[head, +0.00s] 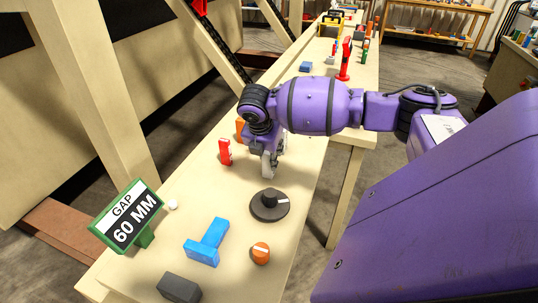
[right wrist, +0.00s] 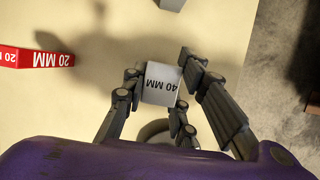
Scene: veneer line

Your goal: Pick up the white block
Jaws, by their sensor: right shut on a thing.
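The white block (right wrist: 160,84), marked 40 MM, sits between the fingers of my right gripper (right wrist: 159,92) in the right wrist view. The fingers are shut on its two sides. In the head view my right gripper (head: 268,164) points down, low over the long pale bench (head: 190,205). The block is mostly hidden there by the fingers. I cannot tell whether the block touches the bench top. My left gripper is not in view.
A red block (head: 225,152) marked 20 MM (right wrist: 38,58) stands close left. An orange block (head: 240,130) is behind it. Nearer lie a black knobbed disc (head: 270,206), blue T-shaped piece (head: 207,243), orange knob (head: 260,253), dark block (head: 179,287) and the GAP 60 MM sign (head: 127,216).

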